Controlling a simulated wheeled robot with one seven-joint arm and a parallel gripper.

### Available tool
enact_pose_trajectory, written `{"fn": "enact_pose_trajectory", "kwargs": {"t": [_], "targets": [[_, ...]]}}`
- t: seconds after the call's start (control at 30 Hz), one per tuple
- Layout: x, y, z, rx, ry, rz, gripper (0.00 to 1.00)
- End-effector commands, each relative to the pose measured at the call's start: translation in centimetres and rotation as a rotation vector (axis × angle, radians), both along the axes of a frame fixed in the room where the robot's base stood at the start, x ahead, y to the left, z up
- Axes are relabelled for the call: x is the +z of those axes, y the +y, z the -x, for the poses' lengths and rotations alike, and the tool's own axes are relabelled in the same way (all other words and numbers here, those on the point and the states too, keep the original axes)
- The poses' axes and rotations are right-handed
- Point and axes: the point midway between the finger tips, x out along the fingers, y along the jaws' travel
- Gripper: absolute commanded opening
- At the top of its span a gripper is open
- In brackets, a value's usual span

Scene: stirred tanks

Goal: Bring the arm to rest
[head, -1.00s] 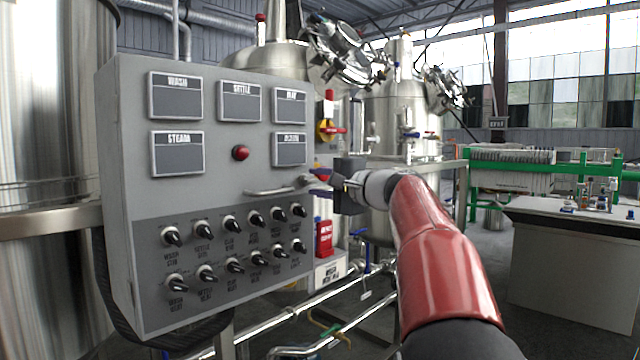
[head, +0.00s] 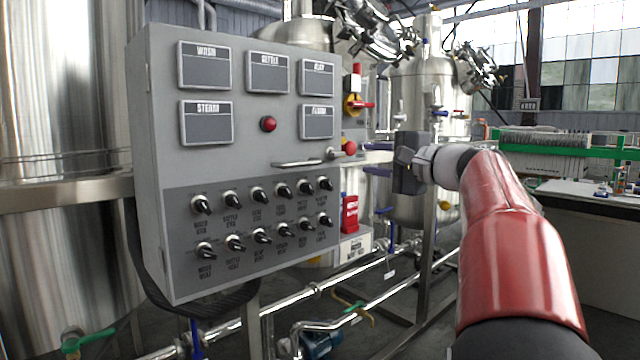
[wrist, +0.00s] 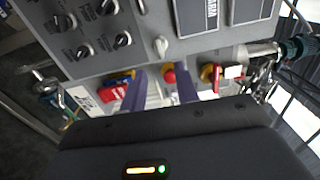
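My arm reaches out from the lower right of the head view. My gripper (head: 367,158) is just right of the grey control panel (head: 160,180), its two blue fingers pointing left toward the panel's side. The fingers are apart with nothing between them. The wrist view also shows my gripper (wrist: 162,75) open, the fingers well separated. A red knob (head: 349,148) lies close to the upper fingertip in the head view; in the wrist view the red knob (wrist: 169,76) appears between the fingers, beyond them. I cannot tell whether anything touches.
The panel carries several black rotary knobs (head: 262,238) and a metal handle (head: 297,163). A red-and-yellow switch (head: 354,104) is behind its right edge. Steel tanks (head: 418,88) and pipes (head: 330,288) lie behind my gripper. A bench (head: 580,215) stands at right.

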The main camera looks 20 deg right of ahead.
Motion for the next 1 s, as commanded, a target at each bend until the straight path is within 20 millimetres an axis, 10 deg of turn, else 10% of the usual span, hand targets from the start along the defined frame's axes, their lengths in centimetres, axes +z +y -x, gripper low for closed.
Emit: {"fn": "enact_pose_trajectory", "kwargs": {"t": [0.17,0.37,0.7,1.0], "targets": [[-0.4,0.8,0.0,0.006,0.015,0.013,0.31],[-5.7,8.4,1.7,0.074,0.179,0.188,0.31],[-23.1,21.4,15.5,0.337,0.511,0.859,0.31],[-34.2,21.8,26.3,0.552,0.564,1.421,0.31]]}}
